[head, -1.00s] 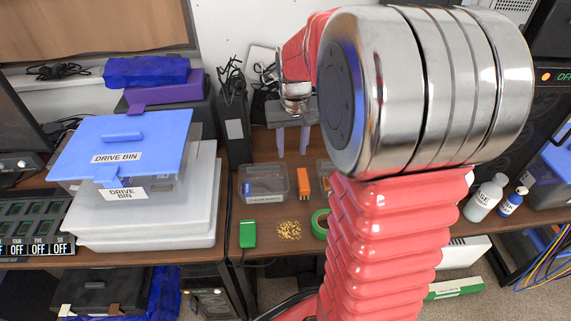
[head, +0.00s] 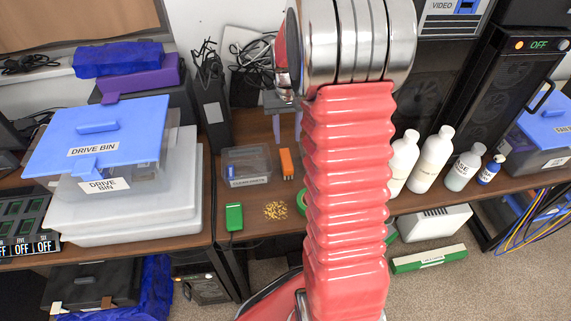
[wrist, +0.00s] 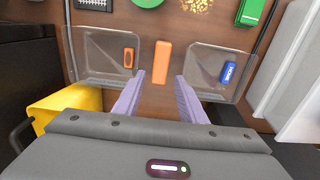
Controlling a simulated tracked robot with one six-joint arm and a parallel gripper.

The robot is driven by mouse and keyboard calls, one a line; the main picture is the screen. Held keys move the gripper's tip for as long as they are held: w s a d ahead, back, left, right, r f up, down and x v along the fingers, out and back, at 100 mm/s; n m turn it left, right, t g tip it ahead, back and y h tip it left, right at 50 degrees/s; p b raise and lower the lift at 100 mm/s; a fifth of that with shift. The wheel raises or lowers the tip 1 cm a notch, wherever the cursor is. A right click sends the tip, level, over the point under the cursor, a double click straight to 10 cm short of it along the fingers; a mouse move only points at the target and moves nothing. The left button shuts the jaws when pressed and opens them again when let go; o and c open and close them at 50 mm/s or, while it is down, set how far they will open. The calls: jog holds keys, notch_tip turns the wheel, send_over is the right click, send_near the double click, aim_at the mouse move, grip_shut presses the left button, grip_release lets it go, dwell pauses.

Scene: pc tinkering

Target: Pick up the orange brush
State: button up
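The orange brush (head: 286,163) is on the brown table beside a clear tray in the head view. In the wrist view the brush (wrist: 162,60) lies lengthwise between two clear trays, its near end between the tips of my fingers in the picture. My gripper (wrist: 160,78) is open and empty, with its two pale purple fingers apart on either side of the brush. In the head view my gripper (head: 286,135) appears just behind the brush, fingers pointing down. I cannot tell its exact height above the table.
The clear tray (head: 238,182) left of the brush holds a blue item. The other tray (wrist: 112,68) holds a small orange piece. A green box (head: 234,217), gold screws (head: 276,210) and green tape (head: 301,201) lie nearer the front edge. White bottles (head: 431,160) stand right.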

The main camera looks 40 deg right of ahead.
aim_at(286, 158)
notch_tip(286, 158, down, 7)
jog(key=shift+f, duration=0.1)
jog(key=shift+f, duration=0.1)
dwell(0.4)
jog(key=shift+w+f, duration=0.2)
jog(key=shift+f, duration=2.3)
jog(key=shift+c, duration=0.7)
jog(key=c, duration=0.7)
